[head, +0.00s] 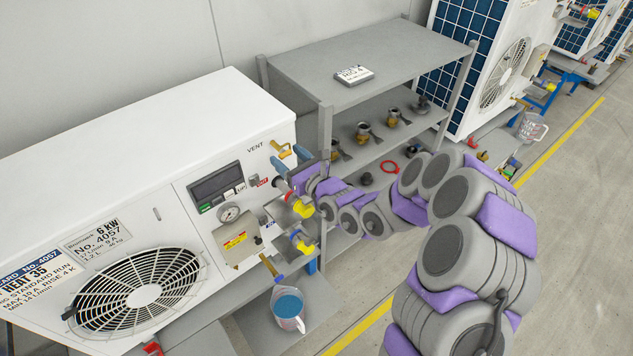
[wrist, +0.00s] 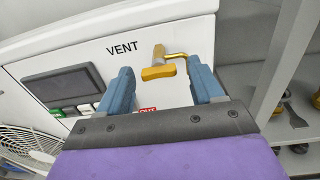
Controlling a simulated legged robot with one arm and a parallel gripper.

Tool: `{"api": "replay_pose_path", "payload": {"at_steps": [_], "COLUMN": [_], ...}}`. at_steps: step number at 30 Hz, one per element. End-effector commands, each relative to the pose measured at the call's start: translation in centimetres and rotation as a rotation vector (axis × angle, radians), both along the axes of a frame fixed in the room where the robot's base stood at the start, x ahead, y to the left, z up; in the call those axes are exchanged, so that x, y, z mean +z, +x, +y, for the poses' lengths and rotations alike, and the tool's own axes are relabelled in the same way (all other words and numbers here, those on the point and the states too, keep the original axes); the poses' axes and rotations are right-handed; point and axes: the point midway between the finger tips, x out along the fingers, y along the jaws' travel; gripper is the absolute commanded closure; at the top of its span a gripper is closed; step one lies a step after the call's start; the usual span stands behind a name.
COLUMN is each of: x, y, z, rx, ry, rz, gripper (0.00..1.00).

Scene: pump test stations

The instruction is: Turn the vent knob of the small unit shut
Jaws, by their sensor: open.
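The small unit (head: 170,150) is a white box with a fan grille, at the left in the head view. Its vent knob (wrist: 158,72) is a yellow handle on a short stem beside the word VENT, with a bent brass pipe (wrist: 176,56) to its right. The knob also shows near the unit's upper right corner in the head view (head: 281,149). My gripper (wrist: 158,88) is open, with blue fingers on either side of the knob in the wrist view. The fingers appear apart from the knob. Whether they reach its depth, I cannot tell.
Below the vent are a display panel (head: 217,187), a gauge (head: 229,213) and yellow-handled valves (head: 303,208). A measuring jug (head: 288,309) of blue liquid stands below. A grey shelf (head: 365,65) with fittings stands close at the right.

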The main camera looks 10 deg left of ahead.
Motion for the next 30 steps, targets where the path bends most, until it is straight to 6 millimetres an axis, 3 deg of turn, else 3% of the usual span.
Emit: {"api": "replay_pose_path", "payload": {"at_steps": [3, 19, 30], "x": [0.1, 0.1, 0.2], "y": [-1.3, -6.2, -6.8], "z": [-1.9, -8.2, -9.3], "rx": [-0.004, -0.006, -0.001], "ry": [0.003, 0.0, -0.01], "rz": [0.002, 0.006, 0.002], "gripper": [0.34, 0.34, 0.34]}}
